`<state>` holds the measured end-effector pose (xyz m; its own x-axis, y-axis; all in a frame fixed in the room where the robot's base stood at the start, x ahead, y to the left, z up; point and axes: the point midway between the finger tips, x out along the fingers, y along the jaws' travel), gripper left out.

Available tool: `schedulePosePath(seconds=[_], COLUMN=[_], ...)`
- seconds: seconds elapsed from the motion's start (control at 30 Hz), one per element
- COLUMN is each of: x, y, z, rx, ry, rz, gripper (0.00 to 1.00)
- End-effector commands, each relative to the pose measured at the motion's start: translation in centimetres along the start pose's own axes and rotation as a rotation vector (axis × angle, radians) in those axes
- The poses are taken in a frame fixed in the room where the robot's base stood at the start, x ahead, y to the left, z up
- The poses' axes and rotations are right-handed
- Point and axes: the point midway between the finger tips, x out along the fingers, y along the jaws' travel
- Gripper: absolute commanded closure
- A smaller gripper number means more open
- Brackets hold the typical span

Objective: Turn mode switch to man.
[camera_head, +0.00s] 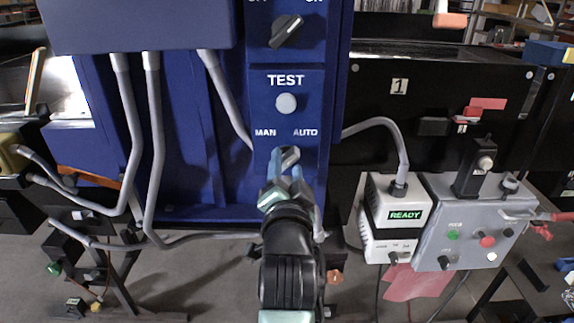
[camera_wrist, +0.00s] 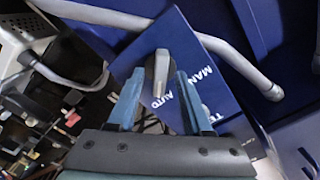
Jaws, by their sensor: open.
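The mode switch (camera_head: 291,155) is a grey knob low on the blue control panel (camera_head: 259,100), under the MAN and AUTO labels. In the wrist view the knob (camera_wrist: 161,66) shows clearly, and its handle points toward the AUTO label (camera_wrist: 163,103). The MAN label (camera_wrist: 203,77) is off to the side. My gripper (camera_head: 285,162) is at the switch, with its blue fingers open. In the wrist view one finger lies on each side of the handle; I cannot tell whether they touch it. The fingers partly hide the knob in the head view.
The TEST button (camera_head: 286,103) and an OFF/ON knob (camera_head: 286,31) sit above on the same panel. A white box with a green READY display (camera_head: 404,215) and a grey button box (camera_head: 462,250) stand to the right. Grey conduits (camera_head: 157,150) run at the left.

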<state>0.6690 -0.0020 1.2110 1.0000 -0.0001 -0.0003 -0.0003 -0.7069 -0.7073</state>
Motion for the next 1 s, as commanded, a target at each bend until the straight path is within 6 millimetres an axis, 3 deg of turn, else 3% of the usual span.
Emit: schedulePosePath(seconds=[0.2,0.5,1.0], x=[0.02,0.00,0.00], y=[-0.02,-0.01,-0.01], z=[-0.01,-0.01,0.00], rx=[0.000,0.000,-0.043], ry=[0.000,0.000,0.000], rz=[0.000,0.000,0.000], gripper=[0.50,1.00,1.00])
